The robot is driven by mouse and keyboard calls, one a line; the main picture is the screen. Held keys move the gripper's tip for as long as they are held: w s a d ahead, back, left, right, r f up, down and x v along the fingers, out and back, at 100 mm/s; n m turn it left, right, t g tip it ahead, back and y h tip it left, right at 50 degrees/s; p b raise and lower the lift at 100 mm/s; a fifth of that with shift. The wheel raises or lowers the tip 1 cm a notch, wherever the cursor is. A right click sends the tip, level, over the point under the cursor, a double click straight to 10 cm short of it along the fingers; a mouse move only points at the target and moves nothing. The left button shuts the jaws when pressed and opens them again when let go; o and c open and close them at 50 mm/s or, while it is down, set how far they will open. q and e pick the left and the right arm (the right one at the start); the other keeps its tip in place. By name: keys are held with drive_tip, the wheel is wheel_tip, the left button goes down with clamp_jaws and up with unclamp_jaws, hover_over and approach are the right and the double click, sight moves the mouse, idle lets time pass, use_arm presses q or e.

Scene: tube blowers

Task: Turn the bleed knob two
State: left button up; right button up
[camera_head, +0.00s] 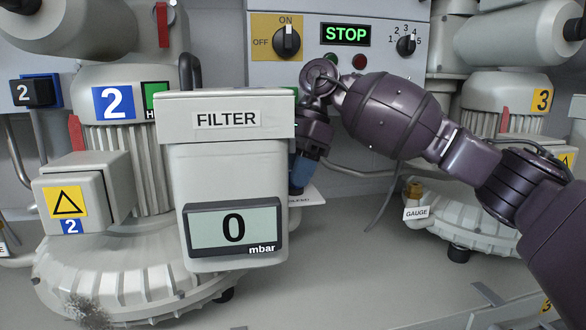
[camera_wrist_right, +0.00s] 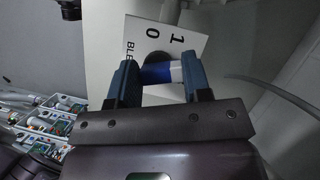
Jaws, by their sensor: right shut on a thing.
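My right gripper (camera_head: 302,178) reaches down just right of the filter box of blower 2. In the right wrist view its two blue fingers (camera_wrist_right: 158,66) are closed around the bleed knob, a blue and white cylinder (camera_wrist_right: 160,73). Beyond the knob is a white plate (camera_wrist_right: 178,38) with "1", "0" and part of the word "BLEED". A corner of this bleed plate (camera_head: 312,197) shows in the head view, beside the filter box. The knob is hidden there by the gripper and filter box. My left gripper is out of view.
The filter box (camera_head: 228,120) has a display (camera_head: 234,228) reading 0 mbar. Behind my arm, a panel carries an OFF/ON switch (camera_head: 287,41), a green STOP display (camera_head: 346,34) and a numbered dial (camera_head: 406,46). Blower 3 (camera_head: 485,205) stands right. Trays of parts (camera_wrist_right: 45,125) show in the wrist view.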

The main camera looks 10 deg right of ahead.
drive_tip(key=shift+r, duration=0.1)
drive_tip(key=o, duration=0.9)
drive_tip(key=b+v, duration=0.1)
drive_tip(key=v, duration=0.9)
drive_tip(key=shift+d+r, duration=0.15)
drive_tip(key=shift+r, duration=0.2)
